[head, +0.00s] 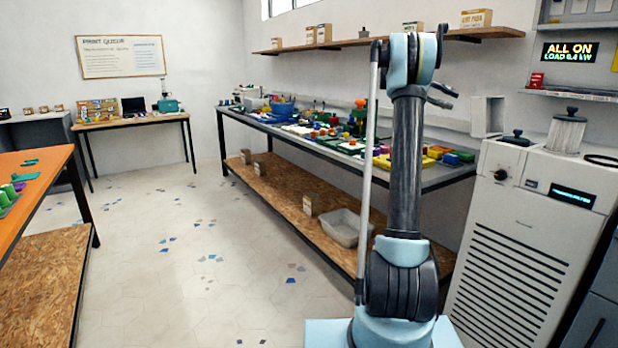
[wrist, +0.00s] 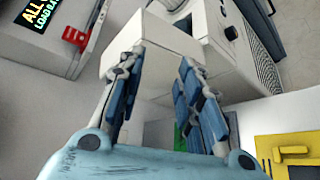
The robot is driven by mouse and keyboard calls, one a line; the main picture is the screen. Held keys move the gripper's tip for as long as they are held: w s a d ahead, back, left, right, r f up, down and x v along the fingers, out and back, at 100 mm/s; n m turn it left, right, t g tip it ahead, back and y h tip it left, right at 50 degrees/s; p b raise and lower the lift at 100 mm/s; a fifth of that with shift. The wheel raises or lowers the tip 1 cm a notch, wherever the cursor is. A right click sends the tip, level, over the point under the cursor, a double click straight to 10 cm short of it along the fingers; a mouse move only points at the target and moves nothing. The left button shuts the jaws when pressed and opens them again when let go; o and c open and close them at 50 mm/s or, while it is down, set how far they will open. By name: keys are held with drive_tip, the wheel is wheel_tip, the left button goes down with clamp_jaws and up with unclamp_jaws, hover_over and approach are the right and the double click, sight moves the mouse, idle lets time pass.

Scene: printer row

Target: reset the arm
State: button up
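My arm (head: 405,170) stands upright right of centre in the head view, its upper end bent over near the wall shelf. My gripper (wrist: 161,62) shows in the wrist view with its two blue-padded fingers apart and nothing seen between them. A pale box-like cabinet (wrist: 150,60) lies behind the fingers; I cannot tell how far.
A long bench (head: 230,115) with many coloured parts runs along the wall behind my arm. A white machine (head: 520,210) stands close on the right. An orange-topped table (head: 50,170) is at the left. The tiled floor (head: 190,260) between is clear.

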drive_tip(key=s+a+f+n+t+y, duration=0.1)
drive_tip(key=s+a+f+t+y, duration=0.25)
drive_tip(key=s+a, duration=0.75)
drive_tip(key=s+a+f+t+y, duration=0.2)
drive_tip(key=s+a+f+y, duration=0.1)
drive_tip(key=s+a+f, duration=0.5)
drive_tip(key=s+a+f+t+y, duration=0.2)
drive_tip(key=s+a+f, duration=0.6)
drive_tip(key=s+f, duration=0.6)
drive_tip(key=s+a+f+t+y, duration=0.2)
drive_tip(key=s+a+f+y, duration=0.2)
drive_tip(key=s+a+f, duration=0.4)
drive_tip(key=s+f, duration=0.3)
drive_tip(key=s, duration=0.2)
drive_tip(key=shift+a+f, duration=0.25)
drive_tip(key=shift+f, duration=0.05)
drive_tip(key=shift+a+n, duration=0.1)
drive_tip(key=shift+n, duration=0.2)
